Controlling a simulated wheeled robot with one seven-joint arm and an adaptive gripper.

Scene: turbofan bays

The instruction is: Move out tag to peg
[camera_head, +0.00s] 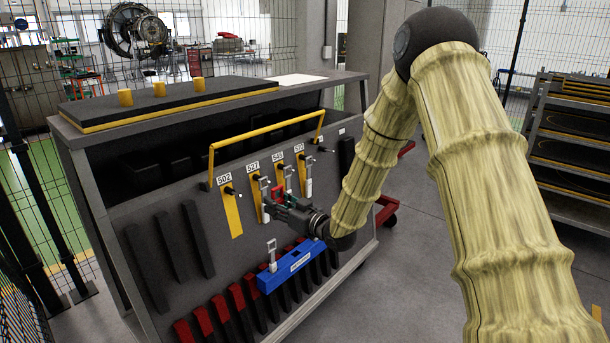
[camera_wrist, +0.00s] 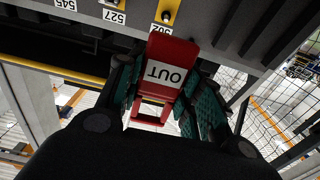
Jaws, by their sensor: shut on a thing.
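A red OUT tag (camera_wrist: 168,72) is held between the two fingers of my gripper (camera_wrist: 158,85) in the wrist view, its white label upside down. In the head view my gripper (camera_head: 276,197) is in front of the board near the 527 strip, with a bit of the red tag showing at its tip. The yellow 502 strip (camera_head: 233,215) has a bare peg (camera_head: 229,190), left of my gripper. In the wrist view the 502 peg (camera_wrist: 166,16) is just beyond the tag, apart from it. Whether anything hangs behind my gripper is hidden.
Grey tags hang at the other strips, including one at the right (camera_head: 308,185). A blue box (camera_head: 288,268) with a grey tag in it sits below my gripper. A yellow rail (camera_head: 262,134) runs above the strips. Black and red blocks line the cart's lower board.

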